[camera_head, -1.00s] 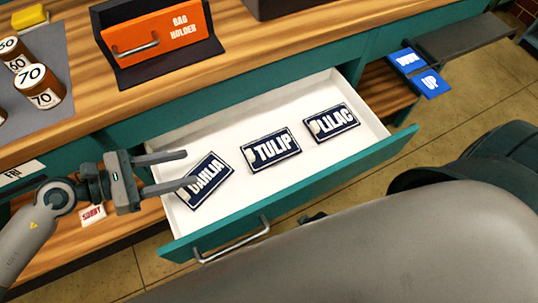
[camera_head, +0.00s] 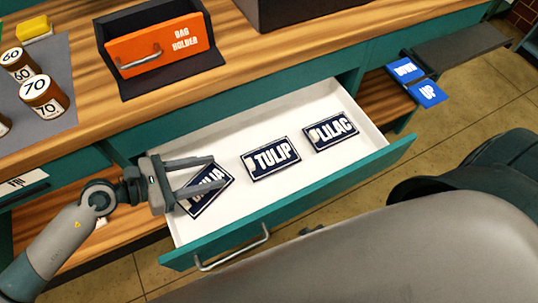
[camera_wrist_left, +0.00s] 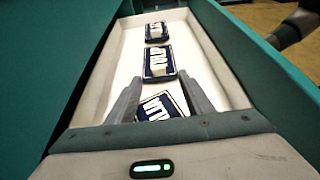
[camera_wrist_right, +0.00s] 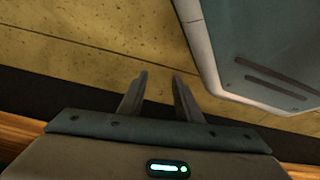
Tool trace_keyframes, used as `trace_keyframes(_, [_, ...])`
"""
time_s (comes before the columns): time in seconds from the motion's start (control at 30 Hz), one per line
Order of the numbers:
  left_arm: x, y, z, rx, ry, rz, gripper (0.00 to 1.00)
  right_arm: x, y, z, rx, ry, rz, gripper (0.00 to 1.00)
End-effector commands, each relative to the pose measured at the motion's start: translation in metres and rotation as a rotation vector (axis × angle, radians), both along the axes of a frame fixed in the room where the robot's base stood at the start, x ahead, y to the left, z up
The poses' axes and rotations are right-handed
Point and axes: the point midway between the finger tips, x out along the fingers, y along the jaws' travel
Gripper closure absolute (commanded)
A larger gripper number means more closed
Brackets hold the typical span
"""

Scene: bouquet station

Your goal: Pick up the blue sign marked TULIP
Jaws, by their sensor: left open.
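The blue TULIP sign (camera_head: 271,158) lies flat in the middle of the open white drawer, and it also shows in the left wrist view (camera_wrist_left: 159,62). The DAHLIA sign (camera_head: 207,191) lies tilted to its left, and the LILAC sign (camera_head: 331,130) lies to its right. My left gripper (camera_head: 226,173) is open and empty above the DAHLIA sign, covering part of it. Its fingers point right, toward the TULIP sign, and are apart from it. My right gripper (camera_wrist_right: 160,76) shows only in its wrist view, open and empty above the floor.
The teal drawer front (camera_head: 300,197) with its metal handle (camera_head: 232,250) borders the signs. An orange bag holder (camera_head: 158,45) and jars (camera_head: 42,97) stand on the wooden counter. Blue UP and DOWN pads (camera_head: 428,93) are at the right.

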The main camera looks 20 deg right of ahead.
Motion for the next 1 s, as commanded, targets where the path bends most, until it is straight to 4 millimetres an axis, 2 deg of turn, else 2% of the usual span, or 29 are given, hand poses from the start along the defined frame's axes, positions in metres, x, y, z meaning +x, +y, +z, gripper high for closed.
trace_keyframes(0.1, [0.001, -0.021, -0.006, -0.001, 0.000, -0.001, 0.53, 0.004, 0.004, 0.002, 0.007, -0.027, 0.003, 0.69])
trace_keyframes(0.3, [0.002, -0.046, -0.018, -0.001, 0.000, -0.001, 0.53, 0.010, 0.009, 0.003, 0.017, -0.066, 0.007, 0.69])
trace_keyframes(0.83, [0.003, -0.054, -0.023, 0.000, -0.001, 0.000, 0.53, 0.012, 0.011, 0.004, 0.021, -0.080, 0.008, 0.69])
trace_keyframes(1.0, [0.005, -0.067, -0.030, -0.001, 0.001, 0.000, 0.53, 0.014, 0.012, 0.007, 0.023, -0.093, 0.010, 0.69])
